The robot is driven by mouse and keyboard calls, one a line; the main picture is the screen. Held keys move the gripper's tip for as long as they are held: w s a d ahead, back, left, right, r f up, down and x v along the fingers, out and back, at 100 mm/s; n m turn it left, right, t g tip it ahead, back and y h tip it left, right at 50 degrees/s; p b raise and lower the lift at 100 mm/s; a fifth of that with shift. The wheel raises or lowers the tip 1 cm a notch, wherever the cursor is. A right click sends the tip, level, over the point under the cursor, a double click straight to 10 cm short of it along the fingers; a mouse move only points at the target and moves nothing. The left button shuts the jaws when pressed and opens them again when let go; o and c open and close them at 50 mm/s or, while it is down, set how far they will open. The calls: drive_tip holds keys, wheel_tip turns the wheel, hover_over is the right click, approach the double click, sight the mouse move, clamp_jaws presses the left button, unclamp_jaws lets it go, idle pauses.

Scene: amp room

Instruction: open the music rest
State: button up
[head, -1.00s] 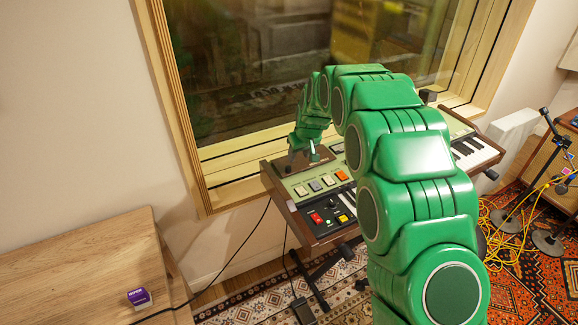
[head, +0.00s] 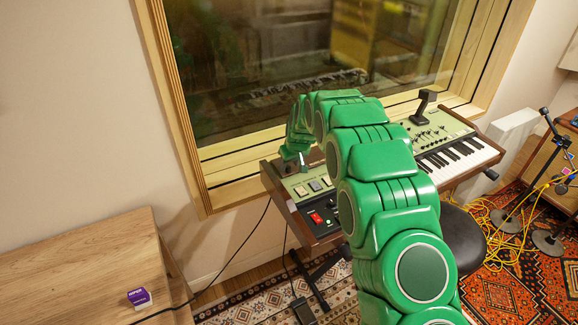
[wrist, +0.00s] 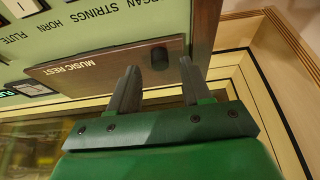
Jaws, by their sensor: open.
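The music rest (wrist: 105,68) is a brown wooden panel, labelled MUSIC REST, in the green top of the keyboard (head: 453,165). It looks flush with the top. A dark round knob (wrist: 160,58) sits on the panel. In the wrist view my gripper (wrist: 159,66) is open, with one finger on each side of the knob. I cannot tell whether the fingers touch it. In the head view my gripper (head: 303,162) is over the keyboard's back left corner, and my arm hides the keyboard's middle.
A window with a wooden frame (head: 237,167) is close behind the keyboard. A wooden desk (head: 85,262) with a small purple box (head: 139,298) is at the left. A dark round stool (head: 463,240) stands in front. Yellow cables (head: 505,240) lie on the rug at the right.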

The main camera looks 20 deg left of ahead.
drive_tip(key=shift+x, duration=1.1)
clamp_jaws()
